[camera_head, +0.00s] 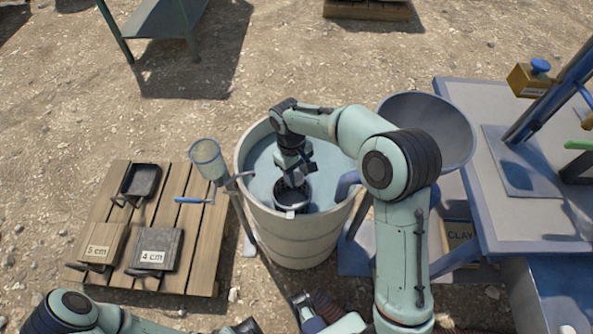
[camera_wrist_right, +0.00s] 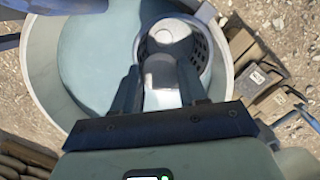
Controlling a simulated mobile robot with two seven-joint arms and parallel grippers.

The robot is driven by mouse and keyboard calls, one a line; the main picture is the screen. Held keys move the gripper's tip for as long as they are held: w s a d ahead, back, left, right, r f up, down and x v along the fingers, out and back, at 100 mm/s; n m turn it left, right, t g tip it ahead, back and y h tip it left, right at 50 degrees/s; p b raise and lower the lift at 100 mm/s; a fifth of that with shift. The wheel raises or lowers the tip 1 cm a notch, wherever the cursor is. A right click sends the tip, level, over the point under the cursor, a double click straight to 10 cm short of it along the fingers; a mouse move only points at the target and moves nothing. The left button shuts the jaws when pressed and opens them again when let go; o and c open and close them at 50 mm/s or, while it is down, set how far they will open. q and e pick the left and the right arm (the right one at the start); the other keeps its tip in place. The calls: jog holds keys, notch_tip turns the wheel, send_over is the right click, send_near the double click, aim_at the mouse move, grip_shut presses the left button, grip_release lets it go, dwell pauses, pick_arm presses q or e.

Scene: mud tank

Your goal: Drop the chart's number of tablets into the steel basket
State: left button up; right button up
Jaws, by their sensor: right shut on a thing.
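The steel basket (camera_head: 291,198), dark and perforated, hangs inside the big round tank (camera_head: 300,240) of blue-grey liquid. A small white tag (camera_head: 290,213) shows at its front edge. My right gripper (camera_head: 297,180) points down at the basket's back side. In the right wrist view the basket's perforated wall (camera_wrist_right: 200,50) shows beyond the fingers, with a pale round patch inside. My right gripper (camera_wrist_right: 162,90) is shut on a pale thing (camera_wrist_right: 162,97); I cannot tell surely whether it is a tablet. No chart is readable.
A wooden pallet (camera_head: 190,210) at left carries dark trays and blocks marked 5 cm and 4 cm. A large grey bowl (camera_head: 430,115) is behind my right arm, and a grey bench (camera_head: 505,190) is at right.

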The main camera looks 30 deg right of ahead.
jog(key=o, duration=1.1)
jog(key=shift+r, duration=0.15)
jog(key=r+p, duration=0.1)
jog(key=r, duration=0.3)
jog(key=w+r, duration=0.1)
jog(key=r, duration=0.3)
jog(key=w+r+p, duration=0.1)
jog(key=r, duration=0.4)
jog(key=shift+a+p, duration=0.25)
jog(key=shift+p, duration=0.05)
